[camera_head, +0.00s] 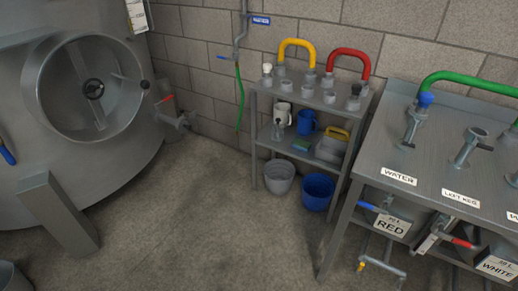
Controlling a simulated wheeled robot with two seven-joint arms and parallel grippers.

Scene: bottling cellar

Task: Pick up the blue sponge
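A small block with a green top and a bluish side (302,144), likely the blue sponge, lies near the front edge of the middle shelf of a grey metal rack (268,144). It is small in the picture, so its exact colour is hard to tell. A blue jug (306,122) stands behind it, and a grey caddy (329,149) sits to its right. Neither of my grippers is in view.
A grey bucket (279,178) and a blue bucket (317,191) stand on the floor at the rack. A steel table (440,165) with taps stands at the right. A large tank (60,150) fills the left. The middle floor (190,220) is clear.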

